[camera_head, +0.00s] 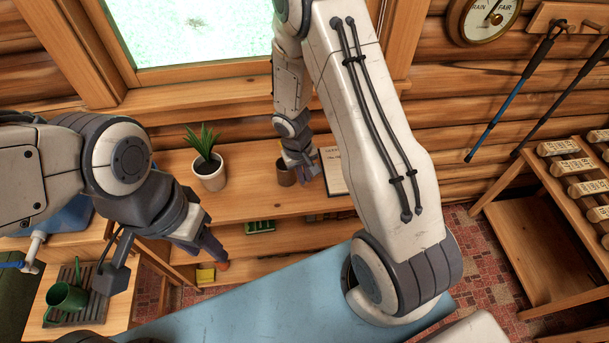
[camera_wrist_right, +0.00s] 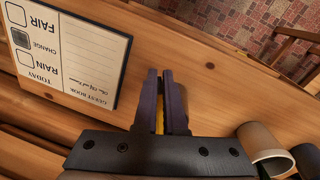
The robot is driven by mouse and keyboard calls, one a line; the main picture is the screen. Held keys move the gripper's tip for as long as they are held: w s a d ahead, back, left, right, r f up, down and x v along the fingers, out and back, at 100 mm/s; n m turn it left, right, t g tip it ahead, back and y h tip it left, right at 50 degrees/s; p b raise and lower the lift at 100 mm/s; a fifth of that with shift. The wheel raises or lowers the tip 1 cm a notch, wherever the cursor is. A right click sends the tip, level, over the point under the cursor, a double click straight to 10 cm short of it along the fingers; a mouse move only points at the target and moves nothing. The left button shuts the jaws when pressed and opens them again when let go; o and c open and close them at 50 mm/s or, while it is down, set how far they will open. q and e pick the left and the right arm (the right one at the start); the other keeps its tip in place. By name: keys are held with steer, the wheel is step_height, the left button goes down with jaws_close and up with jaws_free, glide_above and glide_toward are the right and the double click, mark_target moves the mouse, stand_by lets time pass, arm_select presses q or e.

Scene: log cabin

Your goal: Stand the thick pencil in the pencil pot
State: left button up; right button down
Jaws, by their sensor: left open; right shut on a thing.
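The thick pencil shows as a yellow strip (camera_wrist_right: 160,120) between the dark fingers of my right gripper (camera_wrist_right: 162,98) in the right wrist view. Most of the pencil is hidden by the fingers. In the head view, my right gripper (camera_head: 303,168) is low over the wooden bench, just right of the brown pencil pot (camera_head: 286,174). I cannot make out the pencil there. A round container (camera_wrist_right: 264,145) is at the lower right of the wrist view, apart from the fingers. My left gripper (camera_head: 212,255) is open, in front of the bench on the left.
A potted plant (camera_head: 208,172) stands on the bench (camera_head: 250,202) left of the pot. A guest book card (camera_wrist_right: 75,50) lies on the bench, right of my right gripper in the head view.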

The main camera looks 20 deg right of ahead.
steer(key=shift+f, duration=0.35)
steer(key=c, duration=1)
jaws_free()
steer(key=shift+r, duration=0.1)
steer(key=shift+o, duration=0.2)
step_height(320, 180, up, 12)
steer(key=a, duration=0.2)
steer(key=s+a+r+n+y, duration=0.1)
steer(key=s+a+r+n, duration=0.1)
steer(key=s+a+r, duration=0.2)
steer(key=s+a+r+n, duration=0.3)
steer(key=s+a, duration=0.2)
steer(key=s, duration=0.5)
steer(key=s+a+r+n+y, duration=0.1)
steer(key=s+a+r+n, duration=0.1)
steer(key=s+a+r, duration=0.2)
steer(key=s+a, duration=0.1)
steer(key=s, duration=0.2)
steer(key=shift+r+n+y, duration=0.3)
